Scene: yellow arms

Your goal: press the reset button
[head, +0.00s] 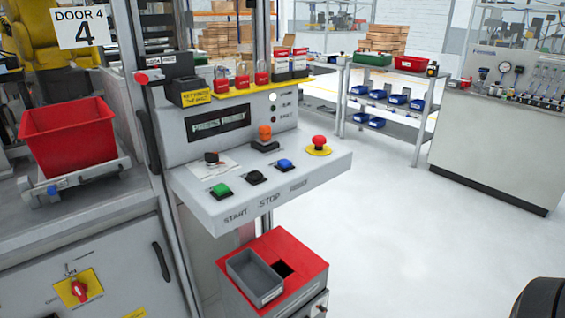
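A control console (330,172) with a sloped light-grey top stands in the middle of the head view. A blue button (285,164) sits on its top, above a small label too blurred to read surely; it looks like the reset button. To its left are a black button (255,178) above STOP and a green button (221,190) above START. A red mushroom button (319,142) on a yellow base is to the right. A display (219,121) behind shows blurred green text. Nothing covers the blue button. Neither gripper is in view.
An orange-topped switch (265,133) and a black knob (211,158) rise behind the buttons. A red box (312,264) with a grey tray (255,277) stands below. Open floor (390,220) lies to the right.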

